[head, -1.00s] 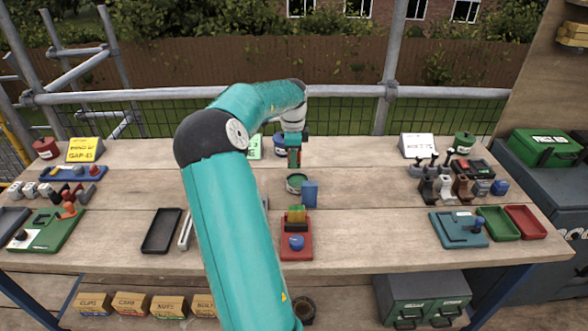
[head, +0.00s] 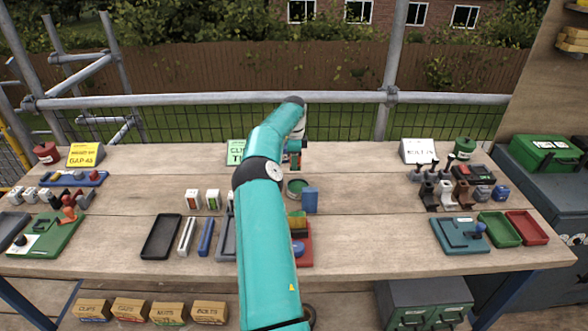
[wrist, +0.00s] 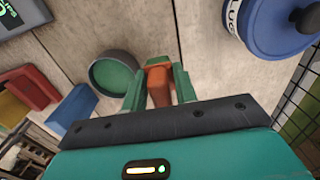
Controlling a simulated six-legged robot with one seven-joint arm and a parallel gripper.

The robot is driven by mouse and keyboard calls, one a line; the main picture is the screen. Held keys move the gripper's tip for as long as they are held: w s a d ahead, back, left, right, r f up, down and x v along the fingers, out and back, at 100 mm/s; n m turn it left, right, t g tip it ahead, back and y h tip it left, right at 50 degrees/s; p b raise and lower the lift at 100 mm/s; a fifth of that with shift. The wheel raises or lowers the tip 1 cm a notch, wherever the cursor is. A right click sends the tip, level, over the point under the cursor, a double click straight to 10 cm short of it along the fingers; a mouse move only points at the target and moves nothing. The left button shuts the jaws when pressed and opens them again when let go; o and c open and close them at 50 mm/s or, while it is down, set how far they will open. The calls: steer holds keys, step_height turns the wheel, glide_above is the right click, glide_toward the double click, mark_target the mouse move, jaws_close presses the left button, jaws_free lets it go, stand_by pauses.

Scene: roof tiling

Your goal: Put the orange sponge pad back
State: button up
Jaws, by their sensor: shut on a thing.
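My gripper (wrist: 157,74) is shut on the orange sponge pad (wrist: 159,88), which shows between its green fingers in the wrist view. In the head view the gripper (head: 293,157) is small and partly hidden by my arm, over the back middle of the bench. A round dark tin with a green inside (wrist: 113,76) is beside the fingers in the wrist view, left of the pad; in the head view the tin (head: 296,187) is just in front of the gripper. I cannot tell the pad's height above the bench.
A blue block (head: 310,200) stands by the tin. A red holder (head: 307,255) with coloured pieces is in front, partly hidden by my arm. A blue round pot (wrist: 275,25) is close right of the fingers. A green sign (head: 235,152) stands at the back. Bench right of the block is clear.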

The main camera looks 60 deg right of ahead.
steer(key=shift+w+d+f, duration=0.2)
steer(key=shift+d+f, duration=0.25)
steer(key=shift+f, duration=1.65)
steer(key=shift+w, duration=0.1)
steer(key=shift+f, duration=0.2)
steer(key=o, duration=0.9)
steer(key=shift+r, duration=0.1)
step_height(320, 180, up, 12)
steer(key=shift+r, duration=0.1)
